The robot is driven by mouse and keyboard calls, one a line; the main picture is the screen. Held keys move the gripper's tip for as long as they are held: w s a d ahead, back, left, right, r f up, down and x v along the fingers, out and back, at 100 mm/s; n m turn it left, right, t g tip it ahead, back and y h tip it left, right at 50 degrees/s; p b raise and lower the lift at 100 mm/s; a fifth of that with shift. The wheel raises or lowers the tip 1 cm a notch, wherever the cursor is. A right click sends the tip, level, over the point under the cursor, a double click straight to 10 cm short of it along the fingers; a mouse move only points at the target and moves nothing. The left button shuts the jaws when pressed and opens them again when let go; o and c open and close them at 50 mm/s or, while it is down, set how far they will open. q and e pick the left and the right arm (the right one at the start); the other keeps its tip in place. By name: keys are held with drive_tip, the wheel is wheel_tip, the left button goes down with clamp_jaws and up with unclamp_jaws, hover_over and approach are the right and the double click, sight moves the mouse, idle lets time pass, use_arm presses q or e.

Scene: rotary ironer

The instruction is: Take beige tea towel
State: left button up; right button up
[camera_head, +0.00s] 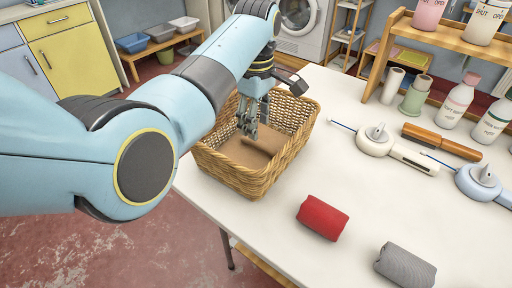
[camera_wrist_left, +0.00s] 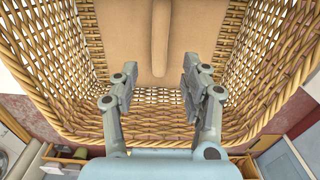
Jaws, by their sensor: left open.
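The wicker basket (camera_head: 232,172) stands on the white table. A beige roll, which looks like the beige tea towel (camera_head: 266,141), lies on the brown floor of the basket. My left gripper (camera_head: 248,130) points down inside the basket, just beside and above the roll. In the left wrist view the gripper (camera_wrist_left: 160,78) is open, its two fingers apart with nothing between the tips. There the beige roll (camera_wrist_left: 160,40) lies beyond the fingertips, lengthwise in line with the gap. Part of the basket is hidden behind my left arm. My right gripper is not in view.
A red roll (camera_head: 322,217) and a grey roll (camera_head: 405,264) lie on the table (camera_head: 290,255) in front of the basket. The basket rim surrounds my gripper.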

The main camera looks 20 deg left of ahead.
sight(255, 146)
use_arm(q)
wheel_tip(255, 146, down, 5)
drive_tip(key=shift+r+b, duration=0.15)
drive_tip(key=shift+b, duration=0.3)
drive_tip(key=shift+f, duration=0.3)
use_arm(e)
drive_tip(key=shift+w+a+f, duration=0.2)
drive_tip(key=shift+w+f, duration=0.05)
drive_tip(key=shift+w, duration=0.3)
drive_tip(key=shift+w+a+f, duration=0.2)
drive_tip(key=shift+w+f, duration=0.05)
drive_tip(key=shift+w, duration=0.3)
use_arm(q)
drive_tip(key=shift+c, duration=0.4)
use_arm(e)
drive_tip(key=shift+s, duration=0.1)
use_arm(q)
drive_tip(key=shift+c, duration=1.3)
clamp_jaws()
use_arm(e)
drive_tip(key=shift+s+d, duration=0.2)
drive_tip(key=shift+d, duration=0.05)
